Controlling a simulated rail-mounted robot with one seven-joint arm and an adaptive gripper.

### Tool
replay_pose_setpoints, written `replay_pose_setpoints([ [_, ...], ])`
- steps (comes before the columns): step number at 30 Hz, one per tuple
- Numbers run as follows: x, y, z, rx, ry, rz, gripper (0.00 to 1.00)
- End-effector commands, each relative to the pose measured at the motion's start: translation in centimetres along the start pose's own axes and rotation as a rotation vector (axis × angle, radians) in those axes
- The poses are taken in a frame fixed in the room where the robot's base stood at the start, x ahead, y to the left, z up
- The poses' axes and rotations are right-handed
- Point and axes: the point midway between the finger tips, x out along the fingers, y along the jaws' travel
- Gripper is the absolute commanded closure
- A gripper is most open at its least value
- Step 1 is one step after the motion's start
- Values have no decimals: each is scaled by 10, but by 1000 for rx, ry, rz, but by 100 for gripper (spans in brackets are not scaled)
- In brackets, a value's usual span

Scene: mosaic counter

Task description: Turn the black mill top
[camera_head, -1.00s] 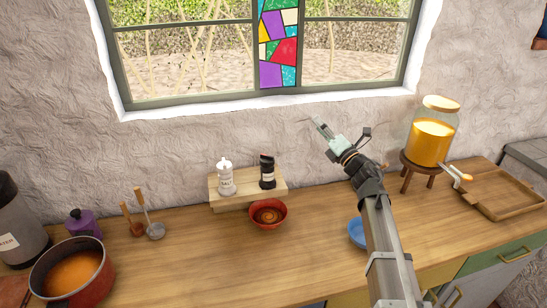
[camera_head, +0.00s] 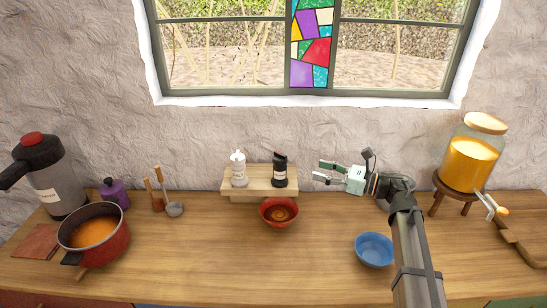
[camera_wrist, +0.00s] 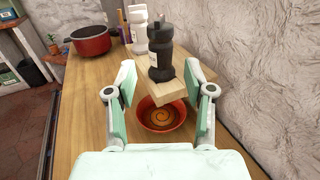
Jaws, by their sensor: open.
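The black mill (camera_head: 280,170) stands upright on the right part of a small wooden riser (camera_head: 258,190) against the wall. Its dark top shows in the wrist view (camera_wrist: 161,29), ahead of my fingers and between them in the picture. A white mill (camera_head: 238,170) stands upright to its left on the same riser. My gripper (camera_head: 318,172) is open and empty, to the right of the black mill and apart from it, its fingers pointing left. In the wrist view the two fingers (camera_wrist: 163,95) are spread wide.
A red bowl (camera_head: 279,212) of soup sits just in front of the riser. A blue bowl (camera_head: 374,250) is below my arm. A jar of yellow liquid (camera_head: 472,155) on a wooden stand is at the right. A red pot (camera_head: 94,234) and a flask (camera_head: 45,175) are at the left.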

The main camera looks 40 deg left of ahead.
Motion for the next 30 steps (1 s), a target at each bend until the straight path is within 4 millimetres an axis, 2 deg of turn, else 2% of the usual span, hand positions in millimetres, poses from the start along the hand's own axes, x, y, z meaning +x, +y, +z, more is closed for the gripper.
replay_pose_setpoints([
  [21,133,-1,4,4,-1,0,47],
  [25,149,-1,3,5,-1,-1,47],
  [30,161,-1,2,4,-2,-1,47],
])
